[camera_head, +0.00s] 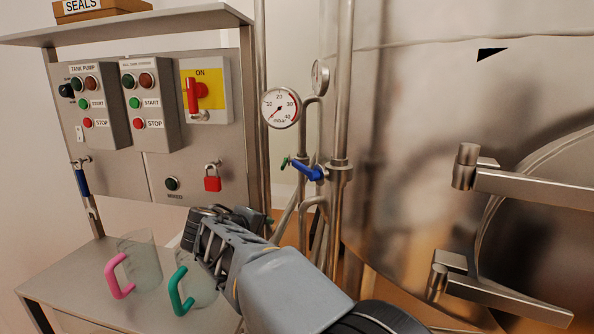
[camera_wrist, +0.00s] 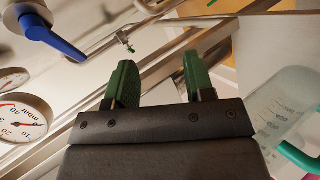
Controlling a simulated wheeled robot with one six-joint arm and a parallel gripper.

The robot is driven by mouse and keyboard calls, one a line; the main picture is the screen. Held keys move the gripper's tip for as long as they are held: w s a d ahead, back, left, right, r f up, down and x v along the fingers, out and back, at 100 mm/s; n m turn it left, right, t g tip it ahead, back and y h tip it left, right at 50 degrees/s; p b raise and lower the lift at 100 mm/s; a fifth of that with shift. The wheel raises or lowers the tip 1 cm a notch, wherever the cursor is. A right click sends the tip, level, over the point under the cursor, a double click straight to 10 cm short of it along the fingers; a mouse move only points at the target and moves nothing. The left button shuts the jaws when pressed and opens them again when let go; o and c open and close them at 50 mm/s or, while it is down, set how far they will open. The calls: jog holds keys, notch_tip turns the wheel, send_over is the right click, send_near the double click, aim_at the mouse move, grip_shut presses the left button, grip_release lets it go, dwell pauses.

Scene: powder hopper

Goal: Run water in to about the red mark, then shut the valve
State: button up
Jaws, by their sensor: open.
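A blue lever valve (camera_head: 308,170) sits on the pipework, its handle sloping down to the right; it also shows in the wrist view (camera_wrist: 52,36). A small green-handled cock (camera_head: 285,162) is left of it, also in the wrist view (camera_wrist: 130,48). A clear jug with a teal handle (camera_head: 182,292) stands on the bench, partly behind my arm; its graduations show in the wrist view (camera_wrist: 275,112). A clear jug with a pink handle (camera_head: 120,277) stands left of it. I cannot make out a red mark on either jug. My gripper (camera_wrist: 160,68) is open and empty, below the valves.
A round gauge (camera_head: 280,108) in mbar has its needle low and a red band near 40. The panel holds pump boxes (camera_head: 95,105), a red switch (camera_head: 194,96) marked ON and a red padlock (camera_head: 212,183). A large steel vessel (camera_head: 420,120) fills the right.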

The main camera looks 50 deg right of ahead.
aim_at(297, 167)
jog(key=w+d+r+h, duration=0.4)
jog(key=d+r+h, duration=0.25)
jog(key=r, duration=0.25)
jog(key=d+p, duration=0.1)
jog(key=d, duration=0.3)
jog(key=w+d, duration=0.1)
jog(key=d, duration=0.3)
jog(key=w+d+p, duration=0.1)
jog(key=d, duration=0.3)
jog(key=shift+w+r+p, duration=0.25)
jog(key=shift+r+p, duration=0.1)
jog(key=shift+r, duration=0.05)
jog(key=shift+w+d+f, duration=0.1)
jog(key=shift+d, duration=0.7)
jog(key=shift+c, duration=0.3)
grip_shut()
